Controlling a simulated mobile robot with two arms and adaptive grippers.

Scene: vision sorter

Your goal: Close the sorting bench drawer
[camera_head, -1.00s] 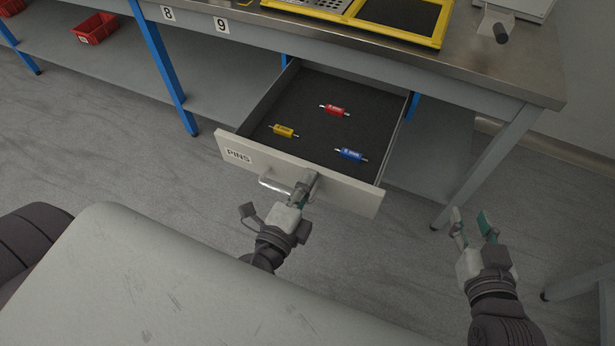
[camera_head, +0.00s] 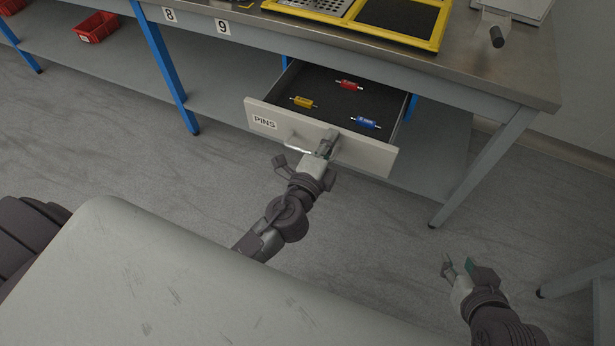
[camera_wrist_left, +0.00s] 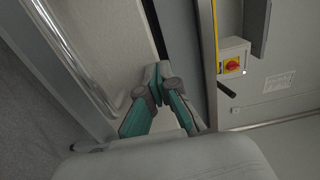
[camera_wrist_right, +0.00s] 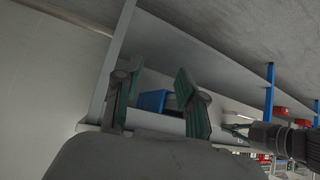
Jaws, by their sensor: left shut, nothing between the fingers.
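The sorting bench drawer (camera_head: 365,150), labelled PINS, is partly open under the bench. Inside lie a yellow pin (camera_head: 302,102), a red pin (camera_head: 349,85) and a blue pin (camera_head: 366,123) on a dark liner. Its bar handle (camera_head: 296,146) is on the front and also shows in the left wrist view (camera_wrist_left: 75,50). My left gripper (camera_head: 328,142) is shut and empty, its tips at the drawer front just right of the handle; whether they touch it is hard to tell. My right gripper (camera_head: 458,267) is open and empty, low at the right, away from the drawer.
The bench top (camera_head: 480,70) holds a yellow-framed tray (camera_head: 437,35) and a small device with a black handle (camera_head: 497,38). A red bin (camera_head: 96,27) sits on the lower shelf. A bench leg (camera_head: 475,165) stands right of the drawer. The floor in front is clear.

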